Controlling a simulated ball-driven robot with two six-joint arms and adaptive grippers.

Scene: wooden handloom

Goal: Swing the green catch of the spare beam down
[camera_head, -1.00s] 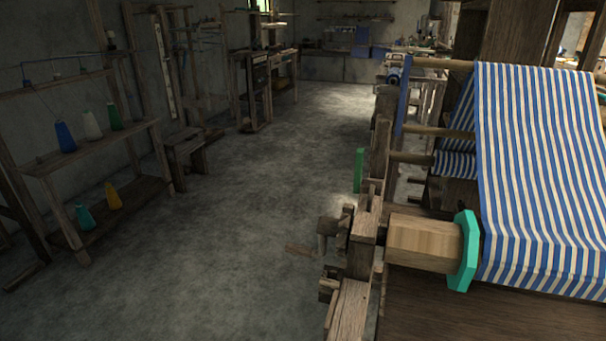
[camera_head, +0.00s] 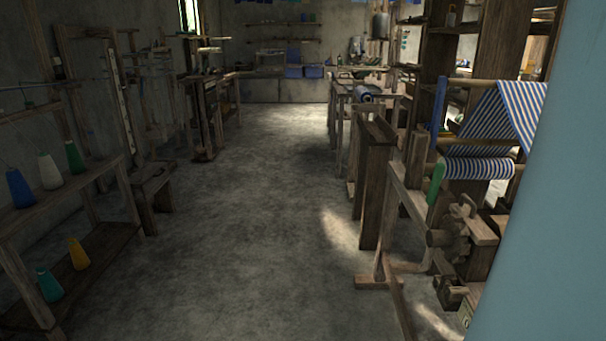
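A green upright piece (camera_head: 435,184), which looks like the green catch, stands on the left side of the loom frame, right of the picture's middle. It is nearly upright, leaning slightly to the right at its top. A striped roll of cloth (camera_head: 478,168) lies just right of it. I cannot tell whether this roll is on the spare beam. Neither of my grippers is in view.
A blue upright bar (camera_head: 438,115) stands above the green piece. The wooden loom frame (camera_head: 375,190) reaches toward the aisle. The grey floor (camera_head: 240,230) is clear. A shelf with thread cones (camera_head: 48,172) stands at left. The picture's right edge is blocked close up.

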